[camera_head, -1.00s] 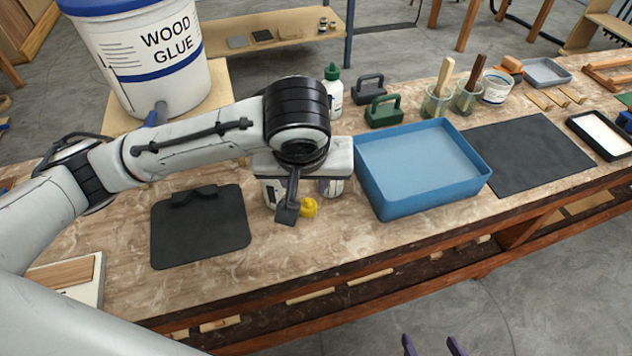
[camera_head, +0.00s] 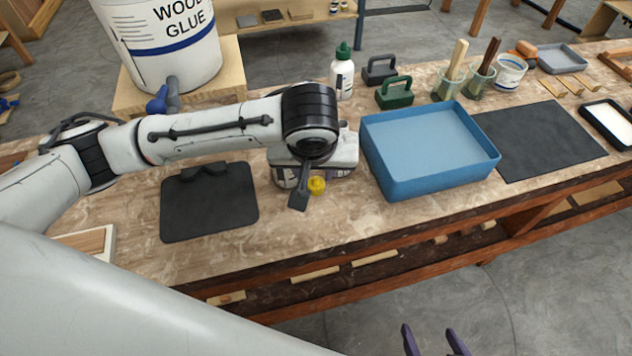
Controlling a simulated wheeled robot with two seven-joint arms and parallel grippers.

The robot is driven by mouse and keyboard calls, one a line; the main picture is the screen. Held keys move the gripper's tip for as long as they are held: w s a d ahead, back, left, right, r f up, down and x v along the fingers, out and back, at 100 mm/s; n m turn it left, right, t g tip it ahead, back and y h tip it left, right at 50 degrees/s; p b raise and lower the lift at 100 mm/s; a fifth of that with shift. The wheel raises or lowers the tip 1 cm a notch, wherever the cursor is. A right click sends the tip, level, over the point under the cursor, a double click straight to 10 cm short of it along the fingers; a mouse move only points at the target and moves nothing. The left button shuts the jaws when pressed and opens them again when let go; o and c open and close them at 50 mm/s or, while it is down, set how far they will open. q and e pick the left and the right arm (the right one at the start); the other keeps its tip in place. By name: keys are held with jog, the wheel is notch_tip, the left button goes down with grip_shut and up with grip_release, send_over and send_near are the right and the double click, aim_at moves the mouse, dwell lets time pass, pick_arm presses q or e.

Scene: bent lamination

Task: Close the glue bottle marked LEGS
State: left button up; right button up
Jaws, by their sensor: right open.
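My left gripper (camera_head: 302,195) hangs over the near middle of the bench, with one dark finger showing. A small yellow cap or nozzle (camera_head: 316,185) lies just right of that finger; I cannot tell whether they touch. White labelled containers (camera_head: 285,178) show partly beneath the gripper's body, mostly hidden by it. A white bottle (camera_head: 342,78) with a green top stands upright behind the gripper. No marking LEGS is readable on any bottle. My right gripper (camera_head: 436,342) is open and empty at the bottom edge, in front of the bench.
A blue tray (camera_head: 376,168) stands right of the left gripper. A dark mat (camera_head: 208,205) lies to its left. A large wood glue bucket (camera_head: 160,45) stands at the back left. Green and grey handled blocks (camera_head: 394,97) and brush jars (camera_head: 447,87) stand behind the tray.

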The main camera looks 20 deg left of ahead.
aim_at(316, 182)
pick_arm(q)
jog(key=shift+f, duration=0.5)
jog(key=x, duration=0.2)
jog(key=b+x, duration=0.1)
jog(key=shift+s+d, duration=0.15)
jog(key=shift+s, duration=0.15)
jog(key=shift+b+x, duration=0.9)
jog(key=shift+b, duration=0.35)
jog(key=shift+r, duration=0.2)
jog(key=c, duration=0.8)
jog(key=shift+o, duration=0.2)
jog(key=shift+r, duration=0.1)
